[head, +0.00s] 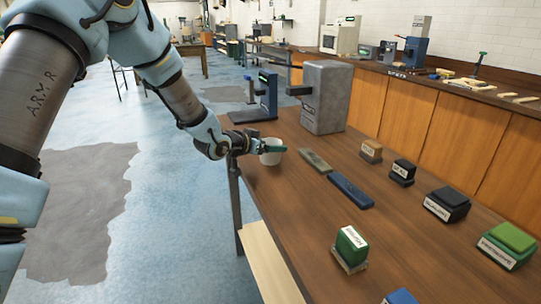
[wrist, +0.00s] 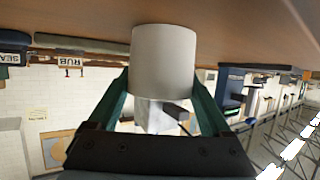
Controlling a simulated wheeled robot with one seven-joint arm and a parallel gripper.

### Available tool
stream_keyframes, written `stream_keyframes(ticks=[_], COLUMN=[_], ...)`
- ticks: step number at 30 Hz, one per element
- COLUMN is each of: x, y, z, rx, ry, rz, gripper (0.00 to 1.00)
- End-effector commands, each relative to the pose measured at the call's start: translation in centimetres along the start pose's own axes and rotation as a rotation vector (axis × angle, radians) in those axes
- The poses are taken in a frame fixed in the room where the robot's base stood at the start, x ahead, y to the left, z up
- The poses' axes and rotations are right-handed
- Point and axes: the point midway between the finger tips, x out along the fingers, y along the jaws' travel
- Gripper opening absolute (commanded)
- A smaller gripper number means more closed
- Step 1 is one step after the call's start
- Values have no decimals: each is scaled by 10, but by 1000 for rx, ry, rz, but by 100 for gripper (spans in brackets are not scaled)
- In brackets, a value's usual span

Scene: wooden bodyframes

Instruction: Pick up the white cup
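The white cup (head: 271,158) stands upright near the left edge of the wooden table, or just above it; its contact with the tabletop is unclear. In the wrist view, which is upside down, the cup (wrist: 164,62) fills the middle. My gripper (head: 268,149) reaches the cup from the left, and one teal finger crosses in front of it. In the wrist view my gripper's fingers (wrist: 160,78) lie on both sides of the cup with no clear gap. The frames do not show whether they press on it.
The table (head: 300,215) holds a grey machine (head: 326,97) and a blue-grey stand (head: 265,97) behind the cup. A brown-grey bar (head: 315,159) and a blue bar (head: 350,190) lie to its right. Several stamps, including a green one (head: 351,245), stand further right and nearer.

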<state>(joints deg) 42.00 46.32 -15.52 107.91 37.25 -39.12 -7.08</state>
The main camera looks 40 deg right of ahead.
Motion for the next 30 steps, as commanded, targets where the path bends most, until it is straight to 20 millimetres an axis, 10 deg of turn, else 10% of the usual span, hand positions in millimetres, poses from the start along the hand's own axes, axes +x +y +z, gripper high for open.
stream_keyframes(ticks=[16,30], x=[0,-13], y=[0,-1], z=[0,-32], rx=[0,3], ry=[0,7], rz=[0,-2], gripper=[18,18])
